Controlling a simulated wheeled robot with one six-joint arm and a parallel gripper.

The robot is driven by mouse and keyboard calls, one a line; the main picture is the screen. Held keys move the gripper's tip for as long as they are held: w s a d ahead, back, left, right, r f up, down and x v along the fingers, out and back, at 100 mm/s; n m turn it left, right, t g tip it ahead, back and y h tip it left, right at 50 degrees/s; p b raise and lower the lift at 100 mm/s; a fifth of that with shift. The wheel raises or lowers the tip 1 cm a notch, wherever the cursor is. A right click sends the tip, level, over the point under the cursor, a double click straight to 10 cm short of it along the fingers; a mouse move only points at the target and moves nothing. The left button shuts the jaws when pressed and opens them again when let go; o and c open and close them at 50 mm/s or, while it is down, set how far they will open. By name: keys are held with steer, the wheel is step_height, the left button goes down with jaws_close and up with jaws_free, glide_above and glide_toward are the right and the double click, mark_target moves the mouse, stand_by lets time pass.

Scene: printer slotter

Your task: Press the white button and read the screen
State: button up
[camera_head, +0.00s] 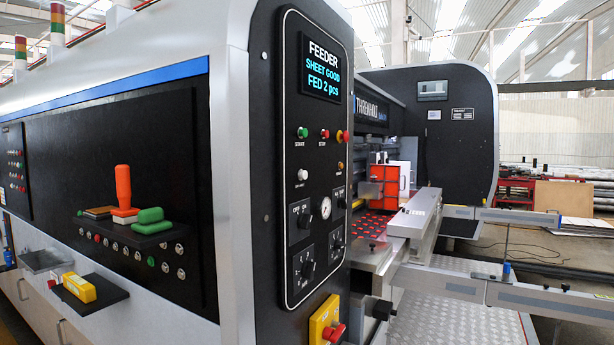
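The screen (321,72) is lit at the top of the black control panel (290,215). It reads "FEEDER", "SHEET GOOD", "FED 2 pcs". The white button (302,174) sits lower on the same panel, at its left side, with a small label below that is too small to read. Nothing covers the button or the screen. My gripper is not in view.
Near the white button are a green START button (302,132), a red STOP button (324,134), a gauge (325,207) and several knobs. A yellow box with a red button (333,331) sticks out below. A shelf with an orange-handled tool (124,193) is at left.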

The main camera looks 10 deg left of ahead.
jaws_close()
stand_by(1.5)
